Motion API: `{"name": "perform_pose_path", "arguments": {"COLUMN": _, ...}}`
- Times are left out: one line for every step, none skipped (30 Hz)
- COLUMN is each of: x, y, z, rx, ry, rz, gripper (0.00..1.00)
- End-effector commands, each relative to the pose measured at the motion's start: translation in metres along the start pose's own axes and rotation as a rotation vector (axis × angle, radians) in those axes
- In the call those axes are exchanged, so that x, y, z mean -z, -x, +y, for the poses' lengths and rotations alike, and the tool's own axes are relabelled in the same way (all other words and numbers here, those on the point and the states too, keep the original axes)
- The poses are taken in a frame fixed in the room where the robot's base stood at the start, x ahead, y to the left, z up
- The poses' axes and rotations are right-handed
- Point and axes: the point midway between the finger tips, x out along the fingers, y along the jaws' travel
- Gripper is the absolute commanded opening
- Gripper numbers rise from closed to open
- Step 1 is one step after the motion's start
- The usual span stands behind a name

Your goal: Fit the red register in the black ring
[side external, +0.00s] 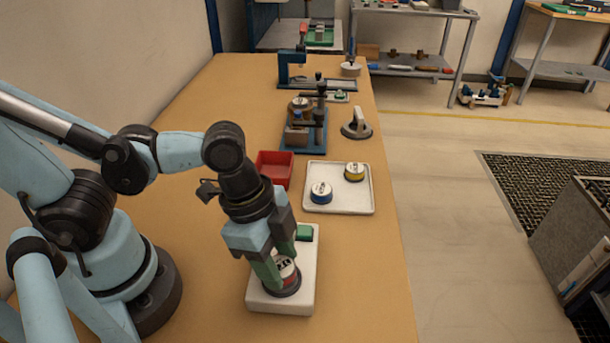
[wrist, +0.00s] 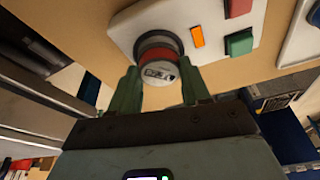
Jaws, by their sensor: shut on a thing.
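The red register (wrist: 162,70), with a white printed face and a red band, is between the green fingers of my gripper (wrist: 165,86). In the side view my gripper (side external: 279,271) is shut on it and points down. The black ring (wrist: 150,41) is on a white base (side external: 257,297). The register is at the ring's mouth, with its red band still showing above the rim. I cannot tell how deep it sits. In the side view the ring (side external: 284,291) is right below the register, which my fingers partly hide.
The base has a green button (wrist: 239,43), a red button (wrist: 238,8) and a lit orange lamp (wrist: 197,36). A blue fixture (side external: 303,140) stands farther back.

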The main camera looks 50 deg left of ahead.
Motion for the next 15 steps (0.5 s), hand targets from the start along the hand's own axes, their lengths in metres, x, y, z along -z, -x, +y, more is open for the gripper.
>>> {"name": "perform_pose_path", "arguments": {"x": 0.0000, "y": -0.0005, "z": -0.0001, "rx": 0.000, "ry": 0.000, "rz": 0.000, "gripper": 0.16}}
{"name": "perform_pose_path", "arguments": {"x": -0.0001, "y": -0.0009, "z": -0.0001, "rx": 0.000, "ry": 0.000, "rz": 0.000, "gripper": 0.16}}
{"name": "perform_pose_path", "arguments": {"x": -0.0002, "y": -0.0015, "z": -0.0001, "rx": 0.000, "ry": 0.000, "rz": 0.000, "gripper": 0.16}}
{"name": "perform_pose_path", "arguments": {"x": -0.0004, "y": -0.0019, "z": -0.0001, "rx": 0.000, "ry": 0.000, "rz": 0.000, "gripper": 0.16}}
{"name": "perform_pose_path", "arguments": {"x": -0.0005, "y": -0.0025, "z": -0.0001, "rx": 0.000, "ry": 0.000, "rz": 0.000, "gripper": 0.16}}
{"name": "perform_pose_path", "arguments": {"x": -0.0007, "y": -0.0033, "z": -0.0001, "rx": 0.000, "ry": 0.000, "rz": 0.000, "gripper": 0.16}}
{"name": "perform_pose_path", "arguments": {"x": -0.0009, "y": -0.0038, "z": -0.0001, "rx": 0.000, "ry": 0.000, "rz": 0.000, "gripper": 0.16}}
{"name": "perform_pose_path", "arguments": {"x": -0.0010, "y": -0.0043, "z": -0.0001, "rx": 0.000, "ry": 0.000, "rz": 0.000, "gripper": 0.16}}
{"name": "perform_pose_path", "arguments": {"x": -0.0011, "y": -0.0050, "z": -0.0002, "rx": 0.000, "ry": 0.000, "rz": 0.000, "gripper": 0.16}}
{"name": "perform_pose_path", "arguments": {"x": -0.0012, "y": -0.0055, "z": -0.0002, "rx": 0.000, "ry": 0.000, "rz": 0.000, "gripper": 0.16}}
{"name": "perform_pose_path", "arguments": {"x": -0.0014, "y": -0.0060, "z": -0.0002, "rx": 0.000, "ry": 0.000, "rz": 0.000, "gripper": 0.16}}
{"name": "perform_pose_path", "arguments": {"x": -0.0017, "y": -0.0067, "z": -0.0001, "rx": 0.000, "ry": 0.000, "rz": 0.000, "gripper": 0.16}}
{"name": "perform_pose_path", "arguments": {"x": -0.0019, "y": -0.0073, "z": 0.0000, "rx": 0.000, "ry": 0.000, "rz": 0.000, "gripper": 0.16}}
{"name": "perform_pose_path", "arguments": {"x": -0.0021, "y": -0.0078, "z": 0.0000, "rx": 0.000, "ry": 0.000, "rz": 0.000, "gripper": 0.16}}
{"name": "perform_pose_path", "arguments": {"x": -0.0022, "y": -0.0083, "z": -0.0001, "rx": 0.000, "ry": 0.000, "rz": 0.000, "gripper": 0.16}}
